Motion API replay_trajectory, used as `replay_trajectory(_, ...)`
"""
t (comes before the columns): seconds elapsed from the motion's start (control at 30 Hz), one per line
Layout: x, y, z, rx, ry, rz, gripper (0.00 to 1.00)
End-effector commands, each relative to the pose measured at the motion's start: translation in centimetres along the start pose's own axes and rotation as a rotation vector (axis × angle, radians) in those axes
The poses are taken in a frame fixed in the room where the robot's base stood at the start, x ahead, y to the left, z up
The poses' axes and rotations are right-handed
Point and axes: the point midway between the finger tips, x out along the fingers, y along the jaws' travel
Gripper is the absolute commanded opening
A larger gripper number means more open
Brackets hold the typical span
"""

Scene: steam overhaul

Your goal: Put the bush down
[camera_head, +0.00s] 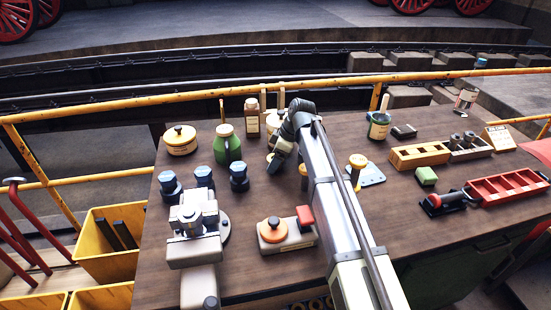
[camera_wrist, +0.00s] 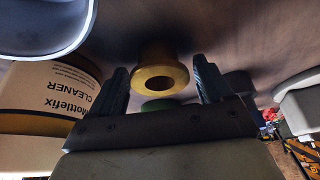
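The bush is a brass-coloured flanged ring (camera_wrist: 160,80) with a round hole facing the wrist camera. It sits between my gripper's two dark fingertips (camera_wrist: 161,68), with narrow gaps seeming to show on either side of its flange. My gripper looks open around it. Whether the bush's far end touches the surface behind it cannot be told. In the head view my gripper (camera_head: 277,160) is low over the middle of the bench, and the bush there cannot be made out clearly. A similar brass flanged piece (camera_head: 357,160) stands on a pale blue plate (camera_head: 373,176) right of my arm.
A cleaner tin (camera_wrist: 45,95) is close on the left in the wrist view. An orange-knobbed block (camera_head: 284,235) is in front. A red tray (camera_head: 507,187) lies right.

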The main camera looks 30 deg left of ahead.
Motion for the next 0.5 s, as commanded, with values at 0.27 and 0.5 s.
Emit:
replay_trajectory(0.27, 0.0, 0.0, 0.0, 0.000, 0.000, 0.000, 0.90)
replay_trajectory(0.5, -1.1, 0.0, -0.1, 0.000, 0.000, 0.001, 0.90)
